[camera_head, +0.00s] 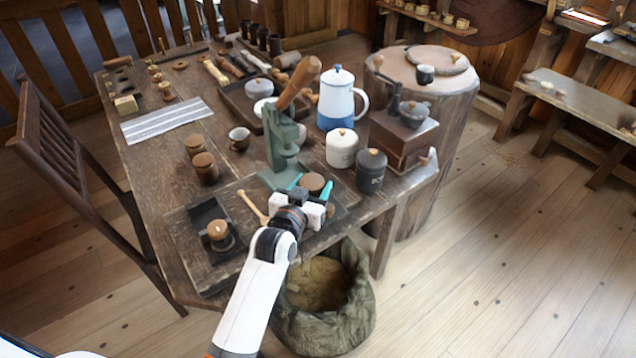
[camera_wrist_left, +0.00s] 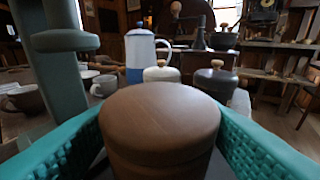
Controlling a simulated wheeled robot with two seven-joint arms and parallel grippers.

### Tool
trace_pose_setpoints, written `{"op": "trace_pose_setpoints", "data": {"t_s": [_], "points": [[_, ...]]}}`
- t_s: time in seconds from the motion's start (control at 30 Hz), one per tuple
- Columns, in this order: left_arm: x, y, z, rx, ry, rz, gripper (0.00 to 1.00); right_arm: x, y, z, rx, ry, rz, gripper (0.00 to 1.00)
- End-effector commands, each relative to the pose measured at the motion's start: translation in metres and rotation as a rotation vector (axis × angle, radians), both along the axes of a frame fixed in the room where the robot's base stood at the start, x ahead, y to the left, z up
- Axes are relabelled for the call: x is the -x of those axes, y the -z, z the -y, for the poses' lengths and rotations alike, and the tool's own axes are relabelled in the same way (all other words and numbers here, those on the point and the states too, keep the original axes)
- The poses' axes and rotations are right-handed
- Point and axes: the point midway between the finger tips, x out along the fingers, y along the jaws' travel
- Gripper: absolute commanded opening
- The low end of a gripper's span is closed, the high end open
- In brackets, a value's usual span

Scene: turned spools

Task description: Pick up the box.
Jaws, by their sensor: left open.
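A round brown wooden box (camera_head: 313,181) with a flat lid stands on the near part of the table, close to the foot of a green press. In the left wrist view the box (camera_wrist_left: 160,125) fills the lower middle, its lid seam showing below the top. My left gripper (camera_head: 311,187) is open, with one teal finger on each side of the box. In the left wrist view the fingers flank it, and I cannot tell whether they touch it. The lower part of the box is hidden. My right gripper is not in view.
The green lever press (camera_head: 281,145) stands just behind the box. A white canister (camera_head: 342,149), a dark canister (camera_head: 371,170) and a grinder (camera_head: 403,137) stand to the right. A dark tray (camera_head: 208,240) lies to the left. A sack (camera_head: 325,325) stands below the table edge.

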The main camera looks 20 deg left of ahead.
Motion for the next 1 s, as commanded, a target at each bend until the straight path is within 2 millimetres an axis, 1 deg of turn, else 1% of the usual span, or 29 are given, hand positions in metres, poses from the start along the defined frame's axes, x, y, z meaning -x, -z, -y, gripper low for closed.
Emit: {"op": "trace_pose_setpoints", "data": {"t_s": [0.03, 0.13, 0.2, 0.23, 0.27, 0.4, 0.47, 0.53, 0.67, 0.77, 0.87, 1.0], "points": [[0.001, 0.004, 0.0, -0.001, 0.0, -0.005, 0.57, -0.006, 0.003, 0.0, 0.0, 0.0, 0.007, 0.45], [0.001, 0.004, 0.0, -0.002, 0.0, -0.007, 0.57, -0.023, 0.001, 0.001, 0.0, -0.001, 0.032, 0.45], [0.001, 0.004, 0.0, -0.002, 0.0, -0.007, 0.57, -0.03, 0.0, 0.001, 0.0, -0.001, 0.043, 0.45], [0.001, 0.004, 0.0, -0.002, 0.0, -0.007, 0.57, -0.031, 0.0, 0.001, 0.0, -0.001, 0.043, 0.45], [0.001, 0.004, 0.0, -0.002, 0.0, -0.007, 0.57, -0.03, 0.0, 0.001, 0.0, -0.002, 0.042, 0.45], [0.001, 0.003, 0.0, -0.002, 0.0, -0.006, 0.34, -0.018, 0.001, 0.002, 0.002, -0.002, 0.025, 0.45], [0.001, 0.002, 0.0, -0.002, -0.001, -0.005, 0.25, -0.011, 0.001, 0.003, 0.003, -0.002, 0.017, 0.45], [0.001, 0.003, 0.0, -0.002, -0.001, -0.005, 0.25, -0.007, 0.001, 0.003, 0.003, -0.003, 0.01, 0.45], [0.001, 0.002, 0.0, -0.001, -0.001, -0.004, 0.25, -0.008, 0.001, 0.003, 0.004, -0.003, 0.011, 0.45], [0.0, -0.007, 0.0, -0.001, -0.001, -0.001, 0.25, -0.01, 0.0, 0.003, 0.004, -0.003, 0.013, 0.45], [0.0, -0.025, 0.0, -0.001, -0.001, 0.001, 0.25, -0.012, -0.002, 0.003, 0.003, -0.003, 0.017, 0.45], [0.0, -0.055, 0.0, -0.001, -0.001, 0.003, 0.25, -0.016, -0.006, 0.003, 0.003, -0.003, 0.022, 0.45]]}}
